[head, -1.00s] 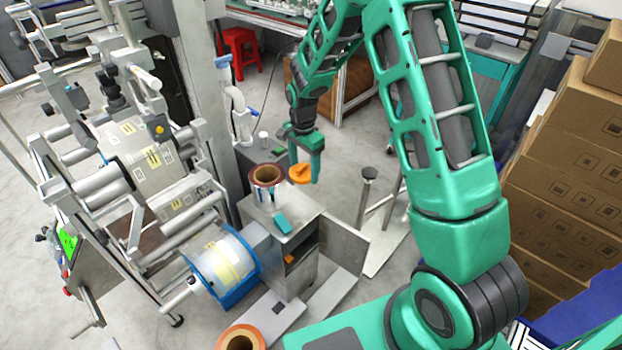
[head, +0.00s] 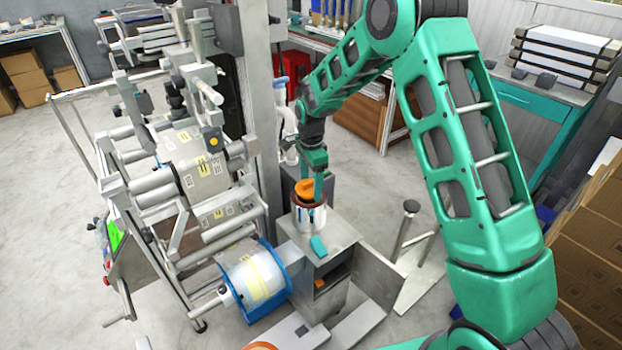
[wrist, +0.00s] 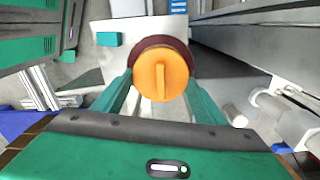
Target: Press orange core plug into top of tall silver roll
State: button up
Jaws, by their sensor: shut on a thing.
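The orange core plug (head: 304,188) is a round disc with a raised bar across its face, clear in the wrist view (wrist: 160,75). My gripper (head: 314,184) points down and is shut on it, with a green finger on each side in the wrist view (wrist: 160,84). The tall silver roll (head: 308,217) stands upright with a dark red top rim, which shows behind the plug in the wrist view (wrist: 160,43). The plug is over the roll's top and hides its core hole. I cannot tell whether it is partly inside or just above.
The roll stands on a grey cabinet (head: 336,238), beside a small teal block (head: 318,246). A large roller machine (head: 195,175) is close on the left, with a grey post (head: 258,110) behind the roll. Cardboard boxes (head: 590,240) are stacked at the right.

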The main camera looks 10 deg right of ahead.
jog(key=shift+f, duration=0.95)
jog(key=shift+s+a+f, duration=0.15)
jog(key=shift+s+f, duration=0.05)
jog(key=shift+s, duration=0.2)
dwell(0.5)
jog(key=shift+r, duration=0.2)
jog(key=shift+w+r, duration=0.25)
jog(key=shift+r, duration=0.5)
dwell(0.7)
jog(key=shift+s+f, duration=0.15)
jog(key=shift+f, duration=0.75)
dwell(0.6)
jog(key=shift+r, duration=0.35)
jog(key=shift+r, duration=0.45)
